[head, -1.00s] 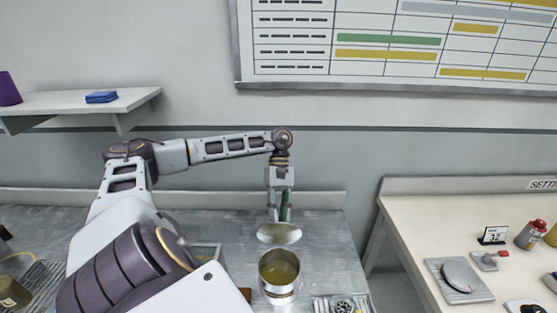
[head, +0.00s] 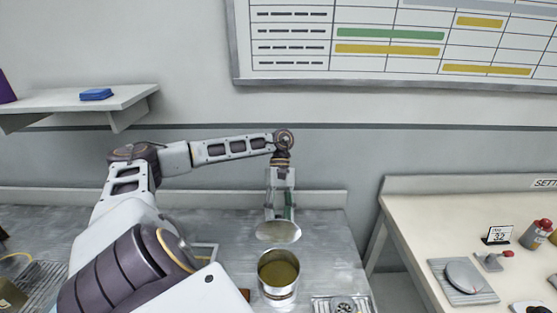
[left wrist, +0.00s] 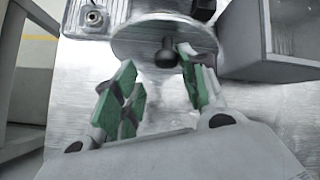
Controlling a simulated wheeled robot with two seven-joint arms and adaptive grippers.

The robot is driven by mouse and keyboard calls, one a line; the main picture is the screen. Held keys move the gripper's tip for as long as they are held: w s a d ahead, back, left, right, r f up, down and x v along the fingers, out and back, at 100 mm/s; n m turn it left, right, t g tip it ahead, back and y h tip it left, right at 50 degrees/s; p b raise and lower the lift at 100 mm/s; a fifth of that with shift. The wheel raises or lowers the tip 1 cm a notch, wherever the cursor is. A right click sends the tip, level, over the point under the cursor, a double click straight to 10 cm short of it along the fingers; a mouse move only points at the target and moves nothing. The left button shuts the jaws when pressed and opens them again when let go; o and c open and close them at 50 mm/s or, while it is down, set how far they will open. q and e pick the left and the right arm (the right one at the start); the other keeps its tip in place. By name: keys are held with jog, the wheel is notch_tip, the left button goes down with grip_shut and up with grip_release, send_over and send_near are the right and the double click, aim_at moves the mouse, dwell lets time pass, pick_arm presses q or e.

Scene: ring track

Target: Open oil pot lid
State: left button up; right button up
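The metal pot (head: 279,293) stands uncovered on the grey metal bench, with yellowish oil (head: 279,270) visible inside. Its round metal lid (head: 278,232) is off the pot, just behind it in the head view. My left gripper (head: 279,217) points down just above the lid, with its fingers spread. In the left wrist view the green-padded fingers of this left gripper (left wrist: 160,90) are apart. The lid's dark knob (left wrist: 166,56) shows near the fingertips, with neither finger visibly touching it. Whether the lid rests on the bench is hard to tell. My right gripper is not in view.
A tray of small parts (head: 341,305) sits right of the pot. A box-like container (left wrist: 270,38) is near the lid in the left wrist view. Bare bench (head: 330,250) lies right of the lid. A gap separates it from the cream table (head: 415,220).

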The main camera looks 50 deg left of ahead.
pick_arm(q)
jog(key=v, duration=0.7)
jog(key=shift+a+r, duration=0.15)
jog(key=shift+r, duration=0.15)
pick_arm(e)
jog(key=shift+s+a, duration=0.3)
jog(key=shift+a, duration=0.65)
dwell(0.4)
